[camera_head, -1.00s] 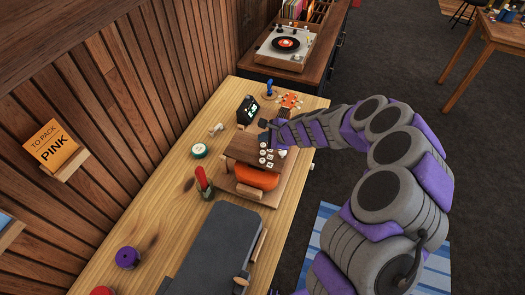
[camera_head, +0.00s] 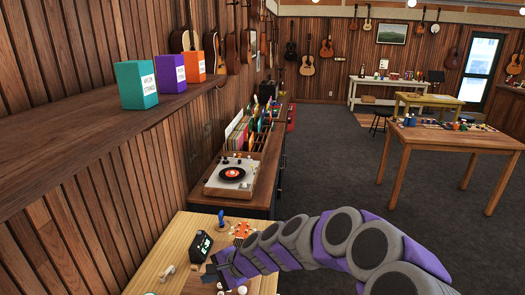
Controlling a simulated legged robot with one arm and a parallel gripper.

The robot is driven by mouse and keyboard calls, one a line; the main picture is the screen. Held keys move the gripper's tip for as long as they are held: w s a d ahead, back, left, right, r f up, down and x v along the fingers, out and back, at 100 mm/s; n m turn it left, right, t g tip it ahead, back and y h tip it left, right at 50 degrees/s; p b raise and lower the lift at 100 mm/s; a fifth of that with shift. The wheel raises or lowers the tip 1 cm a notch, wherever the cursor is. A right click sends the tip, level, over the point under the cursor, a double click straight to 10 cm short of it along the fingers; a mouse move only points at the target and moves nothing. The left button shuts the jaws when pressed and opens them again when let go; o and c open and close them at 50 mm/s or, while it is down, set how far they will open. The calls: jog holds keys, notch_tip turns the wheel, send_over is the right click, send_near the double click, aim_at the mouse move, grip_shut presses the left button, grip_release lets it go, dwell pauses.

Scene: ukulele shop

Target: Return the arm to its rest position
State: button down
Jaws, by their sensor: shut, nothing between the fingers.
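My arm (camera_head: 345,240), grey and purple, reaches from the lower right toward the wooden workbench (camera_head: 165,245) at the lower left. My gripper (camera_head: 219,272) is at the arm's far end, low over the bench, small and partly hidden. It is shut with nothing seen in it.
A turntable (camera_head: 233,175) stands on a dark cabinet beyond the bench. A shelf (camera_head: 75,125) with teal, purple and orange boxes runs along the left wall. A wooden table (camera_head: 455,140) stands at right. The dark floor (camera_head: 335,180) between is clear.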

jog(key=s+d+r+n+g+h, duration=0.1)
jog(key=s+d+r+n, duration=0.25)
jog(key=s, duration=0.35)
jog(key=s+d+r+n+g+h, duration=0.1)
jog(key=s+d+r+n+h, duration=0.2)
jog(key=s, duration=0.4)
jog(key=s+d+f+n+g+h+b, duration=0.1)
jog(key=s+d+h, duration=0.4)
jog(key=s+d, duration=1.5)
jog(key=shift+s+d+f+n+g+b, duration=0.2)
jog(key=shift+d+n+g+b, duration=0.45)
jog(key=shift+d, duration=0.5)
